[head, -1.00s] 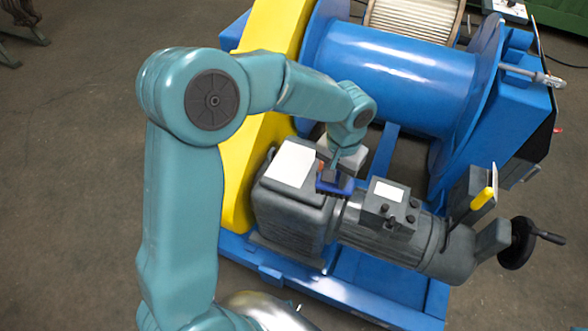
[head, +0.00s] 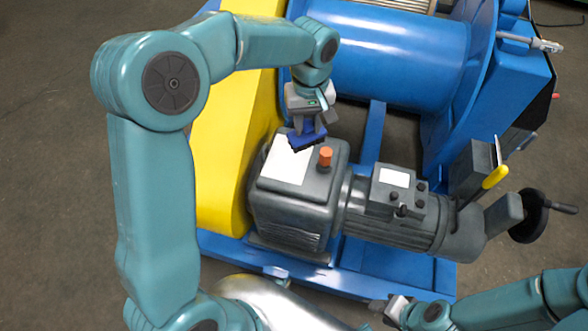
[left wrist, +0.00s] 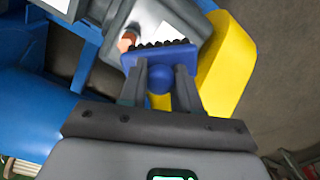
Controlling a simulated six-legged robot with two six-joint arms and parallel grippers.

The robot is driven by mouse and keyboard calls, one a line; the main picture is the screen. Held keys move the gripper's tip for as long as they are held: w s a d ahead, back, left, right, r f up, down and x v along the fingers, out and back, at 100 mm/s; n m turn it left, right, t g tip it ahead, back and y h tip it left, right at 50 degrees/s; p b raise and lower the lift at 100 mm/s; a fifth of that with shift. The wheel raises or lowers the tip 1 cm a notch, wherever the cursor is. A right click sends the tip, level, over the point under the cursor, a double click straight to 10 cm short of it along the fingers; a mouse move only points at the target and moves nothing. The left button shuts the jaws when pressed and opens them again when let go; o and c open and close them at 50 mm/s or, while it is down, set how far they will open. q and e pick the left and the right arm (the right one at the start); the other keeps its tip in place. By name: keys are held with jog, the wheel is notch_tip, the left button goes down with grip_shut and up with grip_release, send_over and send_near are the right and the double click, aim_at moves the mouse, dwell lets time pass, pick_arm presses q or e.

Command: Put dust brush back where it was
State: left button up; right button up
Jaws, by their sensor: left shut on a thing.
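The dust brush (left wrist: 159,60) is blue with dark bristles. My left gripper (left wrist: 160,95) is shut on it, with one finger on each side of its round blue grip. In the head view the brush (head: 306,138) hangs below my left gripper (head: 308,120), over or just behind the grey gearbox (head: 300,205) with its white plate. I cannot tell whether the bristles touch the gearbox. My right gripper (head: 395,310) is at the lower right, apart from the machine; its fingers are too small to read.
An orange cap (head: 325,157) stands up from the gearbox top close to the brush. The yellow guard (head: 230,145) rises on the left and the blue drum (head: 390,55) lies behind. A motor (head: 400,220) and a black handwheel (head: 530,215) are at the right.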

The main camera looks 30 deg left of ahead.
pick_arm(q)
jog(key=w+a+f+n+b, duration=0.1)
jog(key=f+b, duration=0.1)
jog(key=f, duration=0.4)
jog(key=a+f+n+b, duration=0.1)
jog(key=f+n+b, duration=0.1)
jog(key=f, duration=0.5)
jog(key=w+a+f+n+b, duration=0.1)
jog(key=f+n+b, duration=0.1)
jog(key=f, duration=0.5)
jog(key=shift+w+a+f+b, duration=0.2)
jog(key=shift+w+b, duration=0.15)
jog(key=shift+b, duration=0.2)
jog(key=shift+r, duration=0.15)
jog(key=shift+f, duration=0.25)
jog(key=o, duration=1)
jog(key=shift+r, duration=0.1)
